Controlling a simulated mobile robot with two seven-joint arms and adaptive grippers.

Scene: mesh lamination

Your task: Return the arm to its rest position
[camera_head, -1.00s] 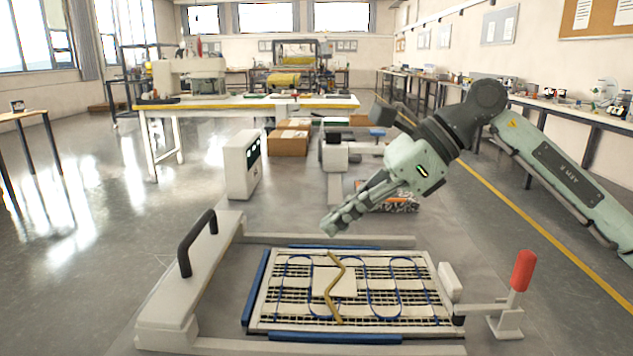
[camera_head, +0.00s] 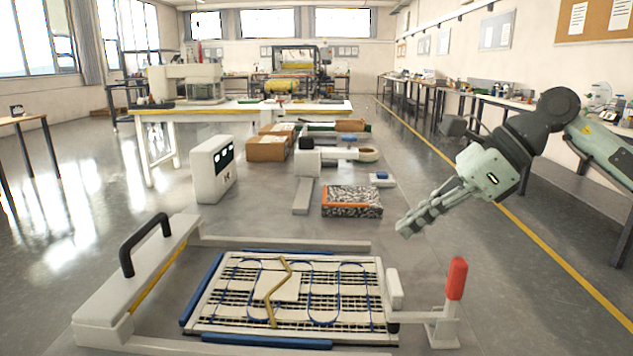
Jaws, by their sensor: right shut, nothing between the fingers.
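My right arm comes in from the right edge. Its gripper (camera_head: 404,229) is shut and empty, pointing down and left, in the air to the right of the frame fixture and apart from it. Below it lies the laminating panel (camera_head: 300,291), with a dark mesh, looped blue tubing, a white square patch (camera_head: 283,288) and a bent tan strip (camera_head: 270,297) across it. The panel lies flat between blue edge bars (camera_head: 266,341). My left gripper is not in view.
A white bar with a black handle (camera_head: 145,243) stands at left, a red-handled clamp (camera_head: 456,279) at right. Open floor lies right of the clamp.

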